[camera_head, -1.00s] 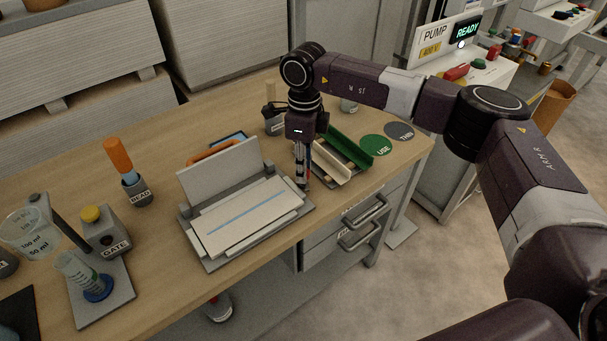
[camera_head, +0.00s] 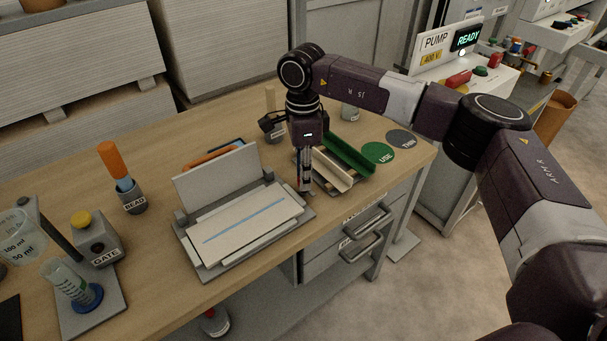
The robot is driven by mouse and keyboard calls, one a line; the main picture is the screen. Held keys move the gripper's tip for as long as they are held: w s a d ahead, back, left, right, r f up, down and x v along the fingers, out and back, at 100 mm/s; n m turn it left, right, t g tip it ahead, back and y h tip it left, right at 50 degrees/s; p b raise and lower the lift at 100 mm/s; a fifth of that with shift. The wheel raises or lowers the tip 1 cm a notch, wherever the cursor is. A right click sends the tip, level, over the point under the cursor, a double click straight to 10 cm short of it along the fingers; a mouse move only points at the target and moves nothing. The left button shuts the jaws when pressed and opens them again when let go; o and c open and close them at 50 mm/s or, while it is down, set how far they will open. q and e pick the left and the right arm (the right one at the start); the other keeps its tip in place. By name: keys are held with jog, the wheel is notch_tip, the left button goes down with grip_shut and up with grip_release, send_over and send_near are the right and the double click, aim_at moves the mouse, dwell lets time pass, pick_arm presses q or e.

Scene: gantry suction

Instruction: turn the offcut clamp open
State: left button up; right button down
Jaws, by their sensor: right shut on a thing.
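A grey fixture (camera_head: 211,273) stands on the bench, with a tilted pale panel (camera_head: 215,176) at its back and a flat pale board (camera_head: 240,232) with a blue line on it. My right gripper (camera_head: 306,188) points straight down at the fixture's right end. Its fingers are close together and shut on a small part there, which I take to be the offcut clamp. The fingers hide most of that part, so I cannot see how far it is turned. My left gripper is not in view.
A green channel (camera_head: 350,156) and a cream channel (camera_head: 333,170) lie close right of my right gripper. Green USE (camera_head: 378,153) and grey THIN (camera_head: 401,139) discs lie beyond them. An orange-handled tool (camera_head: 110,158) stands in the BEAD holder (camera_head: 133,202) at left.

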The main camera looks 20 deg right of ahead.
jog(key=c, duration=1.7)
grip_release()
jog(key=shift+o, duration=0.2)
notch_tip(320, 180, up, 12)
jog(key=shift+w, duration=0.2)
